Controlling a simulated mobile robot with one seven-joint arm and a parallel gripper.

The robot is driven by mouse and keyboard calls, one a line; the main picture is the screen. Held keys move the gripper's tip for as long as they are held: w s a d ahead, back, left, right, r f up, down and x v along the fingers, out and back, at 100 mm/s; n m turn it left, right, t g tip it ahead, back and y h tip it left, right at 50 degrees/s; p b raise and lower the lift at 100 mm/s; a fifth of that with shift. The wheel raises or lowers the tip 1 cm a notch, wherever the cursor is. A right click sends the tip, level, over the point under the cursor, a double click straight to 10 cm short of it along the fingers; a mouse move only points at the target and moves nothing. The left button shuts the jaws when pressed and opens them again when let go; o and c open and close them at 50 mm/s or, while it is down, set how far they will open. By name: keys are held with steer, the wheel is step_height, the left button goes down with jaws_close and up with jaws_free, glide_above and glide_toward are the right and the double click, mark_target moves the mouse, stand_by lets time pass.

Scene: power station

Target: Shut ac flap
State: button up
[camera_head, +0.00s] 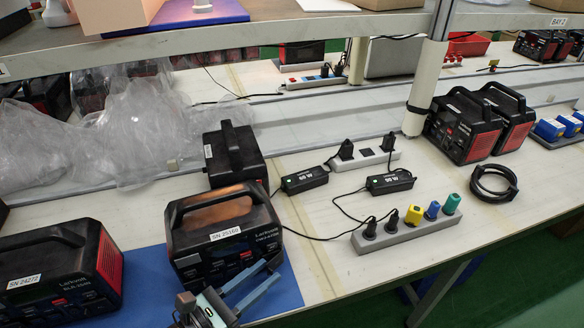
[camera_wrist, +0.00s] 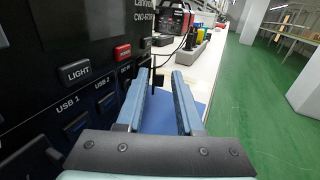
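The black power station (camera_head: 225,218) labelled SN 25160 stands on a blue mat (camera_head: 283,299) at the table's front. I cannot clearly make out the AC flap; the fingers cover part of the panel.
Another power station (camera_head: 60,275) stands close on the left and one (camera_head: 235,155) behind. Power strips (camera_head: 405,233) and adapters (camera_head: 305,179) with cables lie to the right. A shelf (camera_head: 300,28) hangs over the back. In the wrist view, green floor (camera_wrist: 245,100) lies right of the table.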

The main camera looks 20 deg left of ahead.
steer(key=shift+r+y, duration=0.1)
steer(key=shift+y, duration=0.2)
